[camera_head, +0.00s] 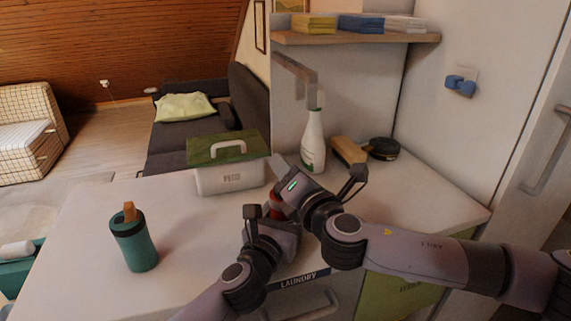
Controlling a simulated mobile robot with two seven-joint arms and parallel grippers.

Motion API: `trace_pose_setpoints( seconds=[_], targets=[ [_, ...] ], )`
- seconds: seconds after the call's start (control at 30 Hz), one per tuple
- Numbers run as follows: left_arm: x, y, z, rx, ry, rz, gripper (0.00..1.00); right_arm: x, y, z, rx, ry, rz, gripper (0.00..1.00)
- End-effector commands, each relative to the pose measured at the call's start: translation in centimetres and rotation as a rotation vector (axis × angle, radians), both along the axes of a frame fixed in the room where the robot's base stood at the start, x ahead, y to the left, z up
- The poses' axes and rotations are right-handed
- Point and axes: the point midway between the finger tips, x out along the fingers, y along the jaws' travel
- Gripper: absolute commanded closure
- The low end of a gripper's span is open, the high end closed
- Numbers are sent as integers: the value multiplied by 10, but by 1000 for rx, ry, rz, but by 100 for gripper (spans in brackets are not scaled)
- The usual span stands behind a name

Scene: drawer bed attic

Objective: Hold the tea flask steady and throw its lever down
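A small part of a red object (275,206) shows between my two grippers, near the counter's front. It may be the tea flask; most of it and any lever are hidden. My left gripper (272,228) is low beside the red part, and its fingertips are hidden. My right gripper (284,200) comes in from the right, above and in front of the red part; its fingertips are also hidden. I cannot tell whether either one touches or grips it. A teal flask (135,246) with a brown piece on top stands upright at the left of the counter, apart from both grippers.
On the white counter (190,270), a box (230,180) with a green lid stands behind my grippers. A white spray bottle (313,142), a wooden brush (348,150) and a black round object (383,148) are at the back. The counter is clear around the teal flask.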

Motion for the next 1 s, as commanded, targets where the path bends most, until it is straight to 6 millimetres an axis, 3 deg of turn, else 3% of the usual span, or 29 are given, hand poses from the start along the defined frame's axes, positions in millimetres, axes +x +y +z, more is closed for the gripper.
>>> trace_pose_setpoints(
  seconds=[0.33, 0.67, 1.0],
  targets=[
    [0, 0, 0, 0, 0, 0, 70, 0, 1, 0, -32, -12, -1, 60],
    [0, 0, 0, 0, 0, 0, 70, -3, 7, 7, -247, -109, 0, 60],
    [0, 0, 0, 0, 1, 0, 70, -50, -14, 4, -253, -104, 0, 60]
  ],
)
